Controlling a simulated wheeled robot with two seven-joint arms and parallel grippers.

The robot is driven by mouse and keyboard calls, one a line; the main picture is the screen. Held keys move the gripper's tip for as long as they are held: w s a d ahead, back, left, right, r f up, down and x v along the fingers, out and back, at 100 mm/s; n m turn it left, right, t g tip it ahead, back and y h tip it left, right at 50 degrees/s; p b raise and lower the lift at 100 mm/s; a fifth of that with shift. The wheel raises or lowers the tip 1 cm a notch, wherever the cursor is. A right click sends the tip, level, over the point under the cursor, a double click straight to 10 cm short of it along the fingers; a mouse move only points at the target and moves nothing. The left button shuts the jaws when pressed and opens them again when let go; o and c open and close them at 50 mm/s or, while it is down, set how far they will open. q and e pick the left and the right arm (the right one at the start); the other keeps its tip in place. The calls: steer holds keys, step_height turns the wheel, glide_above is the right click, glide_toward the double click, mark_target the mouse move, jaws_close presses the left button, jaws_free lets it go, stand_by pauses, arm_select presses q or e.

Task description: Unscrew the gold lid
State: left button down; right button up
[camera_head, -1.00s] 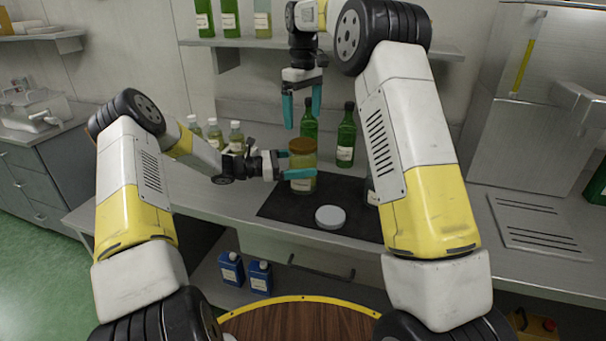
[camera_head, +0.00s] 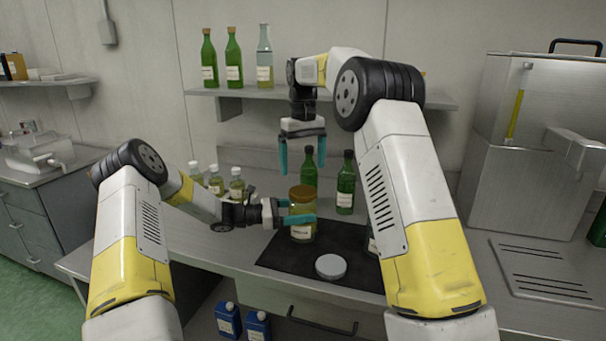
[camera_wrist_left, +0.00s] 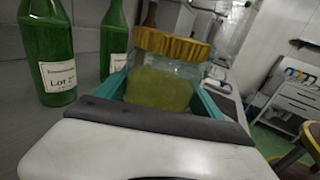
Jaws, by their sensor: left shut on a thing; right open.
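A glass jar (camera_head: 301,233) with yellow-green contents stands upright on the dark mat (camera_head: 275,258), and the gold lid (camera_head: 301,193) sits on top of it. My left gripper (camera_head: 294,218) is shut around the jar's body, below the lid. In the left wrist view the jar (camera_wrist_left: 160,87) is between the teal fingers, with the ribbed gold lid (camera_wrist_left: 172,45) above them. My right gripper (camera_head: 302,160) is open and empty, pointing down above and slightly behind the lid, with a gap between its fingertips and the lid.
A pale round disc (camera_head: 330,267) lies on the mat in front of the jar. Green bottles (camera_head: 346,183) stand behind it. Several small bottles (camera_head: 236,184) stand to the left. My right arm partly hides something at the mat's right side.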

mark_target(303, 191)
steer(key=m, duration=0.6)
steer(key=shift+m, duration=0.3)
steer(key=m, duration=1.5)
steer(key=shift+f+m, duration=0.4)
steer(key=shift+m, duration=0.1)
step_height(303, 191, down, 7)
steer(key=shift+f, duration=0.15)
